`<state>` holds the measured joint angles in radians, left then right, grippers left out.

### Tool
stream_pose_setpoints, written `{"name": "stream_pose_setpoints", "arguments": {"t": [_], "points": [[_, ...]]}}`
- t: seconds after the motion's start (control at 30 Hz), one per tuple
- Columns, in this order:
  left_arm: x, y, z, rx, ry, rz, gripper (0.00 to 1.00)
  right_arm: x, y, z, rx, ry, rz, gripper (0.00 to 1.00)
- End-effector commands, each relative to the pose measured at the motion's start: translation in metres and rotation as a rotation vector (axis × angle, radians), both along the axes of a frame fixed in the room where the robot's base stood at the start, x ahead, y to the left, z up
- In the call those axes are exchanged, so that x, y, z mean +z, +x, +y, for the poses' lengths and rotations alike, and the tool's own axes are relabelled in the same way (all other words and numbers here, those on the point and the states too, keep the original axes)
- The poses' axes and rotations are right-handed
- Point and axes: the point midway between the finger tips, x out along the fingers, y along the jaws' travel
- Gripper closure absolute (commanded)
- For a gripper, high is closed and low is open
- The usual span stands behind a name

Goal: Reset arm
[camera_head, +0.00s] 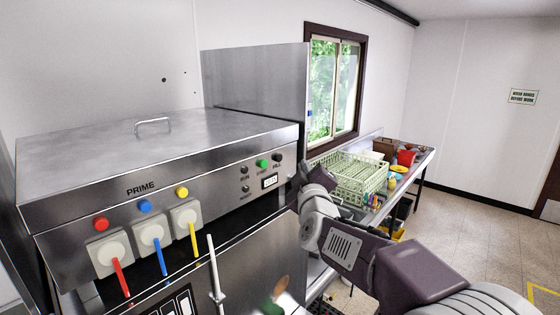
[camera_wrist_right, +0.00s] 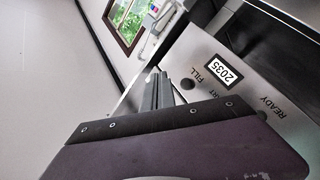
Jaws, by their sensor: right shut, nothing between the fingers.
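My right arm comes in from the lower right in the head view. Its gripper (camera_head: 305,168) is raised beside the right end of the steel machine's control panel (camera_head: 262,177). In the right wrist view the gripper's fingers (camera_wrist_right: 158,90) are together with nothing between them. The panel there shows upside down, with a display (camera_wrist_right: 226,70) reading 2035. I cannot tell from these views whether the fingers touch the panel. My left arm and gripper are not in view.
The steel machine (camera_head: 150,145) has a lid handle, coloured buttons and red, blue and yellow levers. Beyond my right arm, a green dish rack (camera_head: 355,178) stands on a counter with a red container (camera_head: 406,157). Open floor (camera_head: 480,200) lies to the right.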

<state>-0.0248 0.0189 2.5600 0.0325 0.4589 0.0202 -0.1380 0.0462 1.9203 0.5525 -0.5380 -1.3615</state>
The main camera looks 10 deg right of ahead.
Motion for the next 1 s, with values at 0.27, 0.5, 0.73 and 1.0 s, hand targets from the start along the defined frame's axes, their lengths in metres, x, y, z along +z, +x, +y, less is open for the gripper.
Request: {"name": "stream_pose_setpoints", "arguments": {"t": [0.27,0.5,0.73,1.0], "points": [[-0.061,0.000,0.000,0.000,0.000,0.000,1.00,-0.073,-0.002,-0.016,-0.029,-0.006,0.025,1.00],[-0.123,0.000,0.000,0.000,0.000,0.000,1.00,-0.285,-0.040,-0.008,0.063,0.065,0.428,1.00],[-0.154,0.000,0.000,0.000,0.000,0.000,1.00,-0.464,-0.149,0.004,0.012,0.380,0.939,1.00],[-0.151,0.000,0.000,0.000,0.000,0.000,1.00,-0.537,-0.296,0.002,-0.400,0.742,1.380,1.00]]}}
